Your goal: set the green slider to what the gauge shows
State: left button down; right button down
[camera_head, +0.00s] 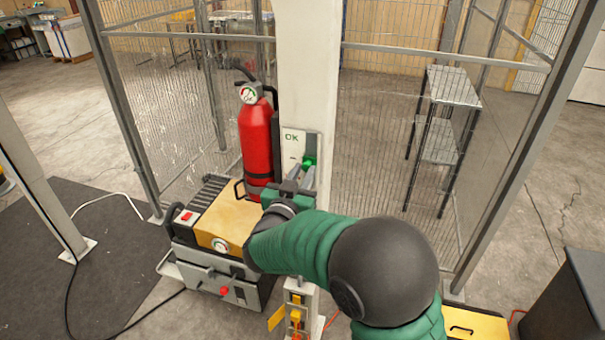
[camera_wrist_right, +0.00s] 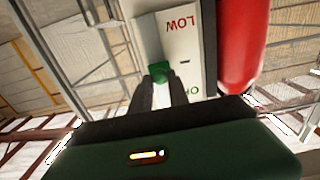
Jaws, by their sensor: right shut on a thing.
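The green slider (camera_head: 309,161) sits in a slot on a white panel (camera_head: 291,150) fixed to a pale post. The panel reads OK near its top; the wrist view also shows LOW at its other end. My right gripper (camera_head: 303,174) is shut on the green slider, which the right wrist view also shows (camera_wrist_right: 159,71) between its fingers. There the slider is between the two words. A round gauge (camera_head: 248,94) with red and green marks is on the red fire extinguisher (camera_head: 256,140); its needle is too small to read. My left gripper is out of view.
A yellow and grey machine (camera_head: 228,222) with a second small dial (camera_head: 219,244) stands below left of the panel. Mesh fence panels flank the post (camera_head: 306,65). Yellow latch parts (camera_head: 296,314) are low on the post.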

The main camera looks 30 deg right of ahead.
notch_tip(320, 180, up, 7)
jog(key=p, duration=0.5)
jog(key=shift+d+f+p, duration=0.1)
jog(key=shift+d+p, duration=0.05)
jog(key=shift+p, duration=0.2)
jog(key=c, duration=1.6)
grip_release()
jog(key=shift+w, duration=0.1)
jog(key=shift+o, duration=1.2)
jog(key=shift+w+d+f, duration=0.1)
jog(key=shift+f, duration=0.05)
jog(key=shift+o, duration=0.6)
jog(key=shift+w+d+f, duration=0.15)
jog(key=shift+w+f, duration=0.05)
jog(key=shift+s, duration=0.2)
jog(key=v, duration=1.6)
jog(key=shift+s+a+b, duration=0.15)
jog(key=shift+a+b, duration=0.2)
jog(key=shift+b, duration=0.05)
